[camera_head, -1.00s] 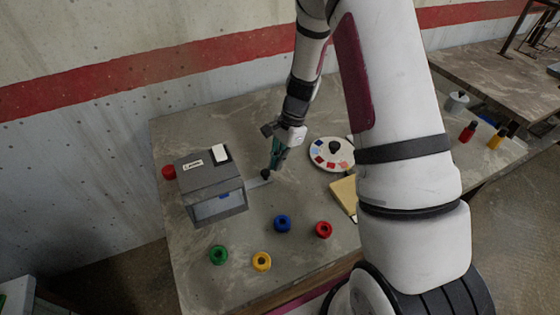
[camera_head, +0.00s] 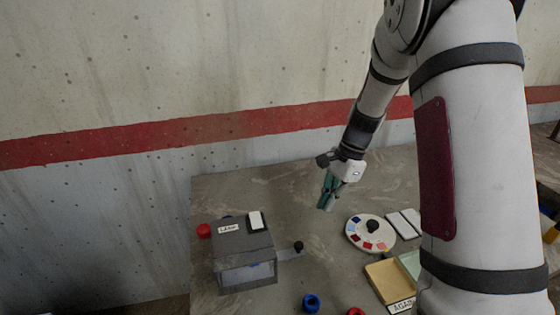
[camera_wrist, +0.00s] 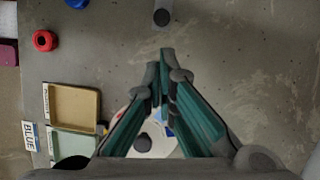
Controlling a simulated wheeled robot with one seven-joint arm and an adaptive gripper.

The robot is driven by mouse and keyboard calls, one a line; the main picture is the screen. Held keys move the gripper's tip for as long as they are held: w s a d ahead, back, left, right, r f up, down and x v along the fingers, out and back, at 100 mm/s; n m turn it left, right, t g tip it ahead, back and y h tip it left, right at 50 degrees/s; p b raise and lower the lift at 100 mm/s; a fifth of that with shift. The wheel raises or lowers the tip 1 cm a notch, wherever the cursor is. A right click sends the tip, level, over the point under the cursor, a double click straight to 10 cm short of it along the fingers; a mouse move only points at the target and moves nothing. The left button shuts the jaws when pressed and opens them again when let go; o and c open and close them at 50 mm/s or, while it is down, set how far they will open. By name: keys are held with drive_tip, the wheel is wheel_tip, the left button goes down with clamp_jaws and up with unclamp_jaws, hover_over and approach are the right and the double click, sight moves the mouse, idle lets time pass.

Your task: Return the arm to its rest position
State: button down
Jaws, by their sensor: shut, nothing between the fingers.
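My gripper (camera_head: 326,204) hangs above the table in the head view, its teal fingers pointing down, between a grey box and a round white dial. In the wrist view its fingers (camera_wrist: 163,58) meet at the tips, with nothing between them. The grey box (camera_head: 243,251) has a labelled top and a rail with a black knob (camera_head: 298,246) sticking out to its right. The knob also shows in the wrist view (camera_wrist: 161,17), beyond the fingertips and apart from them. My arm reaches down from the upper right.
The round dial (camera_head: 355,237) has coloured patches. Beside it are pale plates (camera_head: 404,224) and a yellowish tray (camera_head: 385,283). A blue ring (camera_head: 311,303) and a red ring (camera_head: 356,311) lie at the front. A red piece (camera_head: 204,230) is left of the box. The wall is behind.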

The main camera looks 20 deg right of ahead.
drive_tip(key=s+a+r+n+t+h, duration=0.1)
drive_tip(key=s+a+r+n+t, duration=0.1)
drive_tip(key=s+a+r+n, duration=0.4)
drive_tip(key=s+a+r+n+t+h, duration=0.15)
drive_tip(key=s+r+n, duration=0.35)
drive_tip(key=s+r, duration=0.6)
drive_tip(key=s+r+n+t+h, duration=0.1)
drive_tip(key=s+r+n+t, duration=0.1)
drive_tip(key=s+n, duration=0.3)
drive_tip(key=shift+s+a+r, duration=0.2)
drive_tip(key=shift+s+r, duration=0.45)
drive_tip(key=shift+s, duration=0.4)
